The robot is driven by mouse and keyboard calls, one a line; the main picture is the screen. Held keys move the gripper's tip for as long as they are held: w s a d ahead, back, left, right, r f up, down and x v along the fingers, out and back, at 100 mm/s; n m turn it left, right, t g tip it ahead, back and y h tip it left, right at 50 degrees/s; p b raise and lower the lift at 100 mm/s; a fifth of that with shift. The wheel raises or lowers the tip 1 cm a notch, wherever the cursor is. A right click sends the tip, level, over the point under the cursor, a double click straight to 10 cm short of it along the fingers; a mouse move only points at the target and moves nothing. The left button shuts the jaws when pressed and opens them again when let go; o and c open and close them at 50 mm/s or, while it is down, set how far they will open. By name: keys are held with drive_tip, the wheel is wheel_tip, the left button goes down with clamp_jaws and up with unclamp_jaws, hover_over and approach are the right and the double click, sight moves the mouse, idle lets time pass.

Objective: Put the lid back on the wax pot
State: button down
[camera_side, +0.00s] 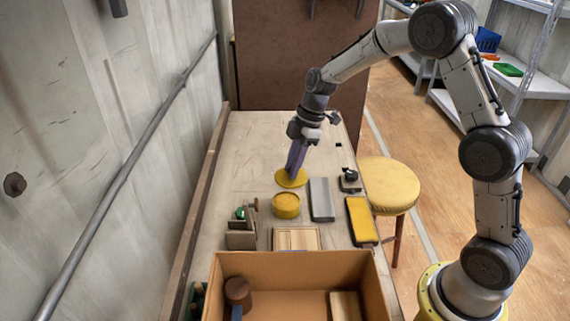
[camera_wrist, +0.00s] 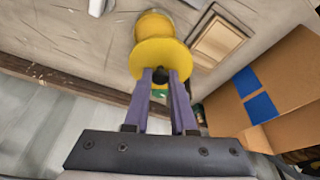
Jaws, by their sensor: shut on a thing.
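The lid (camera_side: 292,178) is a flat yellow disc; in the wrist view (camera_wrist: 160,57) its dark knob sits between my fingertips. My gripper (camera_side: 295,168), with its purple fingers (camera_wrist: 162,78), is shut on that knob. The wax pot (camera_side: 286,206) is a short round yellow pot standing on the bench, nearer the side camera than the lid. In the wrist view the pot (camera_wrist: 155,26) shows beyond the lid, which partly hides it. The lid is apart from the pot's top in the side view; its height above the bench is hard to tell.
A grey block (camera_side: 321,200) and a yellow-topped block (camera_side: 361,220) lie right of the pot. A small black item (camera_side: 350,178) is farther back. A wooden tray (camera_side: 297,250), a small holder (camera_side: 240,240) and an open cardboard box (camera_side: 290,269) are nearer the side camera.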

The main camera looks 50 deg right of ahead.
drive_tip(key=shift+w+f, duration=0.4)
drive_tip(key=shift+f, duration=0.2)
drive_tip(key=shift+w+f, duration=0.35)
drive_tip(key=shift+f, duration=3.3)
drive_tip(key=shift+f, duration=0.2)
drive_tip(key=shift+c, duration=0.9)
unclamp_jaws()
drive_tip(key=shift+r, duration=0.15)
drive_tip(key=shift+r, duration=3.4)
drive_tip(key=shift+c, duration=0.3)
clamp_jaws()
